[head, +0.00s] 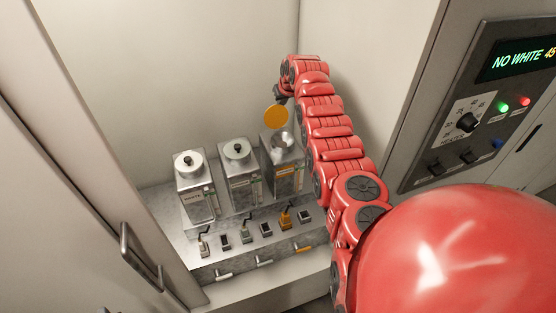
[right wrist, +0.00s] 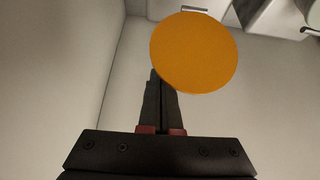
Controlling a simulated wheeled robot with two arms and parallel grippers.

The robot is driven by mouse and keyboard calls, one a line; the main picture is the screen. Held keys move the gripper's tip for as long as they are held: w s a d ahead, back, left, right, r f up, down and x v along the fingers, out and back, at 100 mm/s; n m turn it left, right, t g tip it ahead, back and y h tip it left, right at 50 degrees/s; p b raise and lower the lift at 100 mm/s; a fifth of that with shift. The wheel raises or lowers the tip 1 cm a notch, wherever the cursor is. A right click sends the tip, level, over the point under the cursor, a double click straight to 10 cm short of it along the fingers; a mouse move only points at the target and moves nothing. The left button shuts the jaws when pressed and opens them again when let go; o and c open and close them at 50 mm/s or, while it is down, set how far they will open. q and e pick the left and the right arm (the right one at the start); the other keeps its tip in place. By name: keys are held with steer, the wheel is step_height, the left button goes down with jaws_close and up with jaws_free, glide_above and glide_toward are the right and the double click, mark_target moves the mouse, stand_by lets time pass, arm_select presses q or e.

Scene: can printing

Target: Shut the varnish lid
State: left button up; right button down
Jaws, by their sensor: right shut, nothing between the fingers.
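The varnish lid appears to be the orange disc (head: 276,116) standing raised, open, above the rightmost tank (head: 284,170), which has an orange label. The tank's top opening is partly visible below the disc. My right gripper (head: 280,95) is at the far end of the red arm, just behind and above the disc, small and partly hidden in the head view. In the right wrist view the orange lid (right wrist: 196,50) is large, and my right gripper (right wrist: 161,92) is shut and empty, its tips at the lid's lower left edge. Contact cannot be told. My left gripper is not seen.
Two more tanks, a white-labelled one (head: 195,190) and a middle one (head: 240,175), have closed lids. Levers and switches (head: 246,234) line the step in front. A cabinet door (head: 90,190) stands at left, a control panel (head: 480,110) at right.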

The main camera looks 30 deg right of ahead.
steer(key=shift+r, duration=0.15)
step_height(320, 180, up, 8)
steer(key=b, duration=0.1)
stand_by(0.5)
stand_by(0.5)
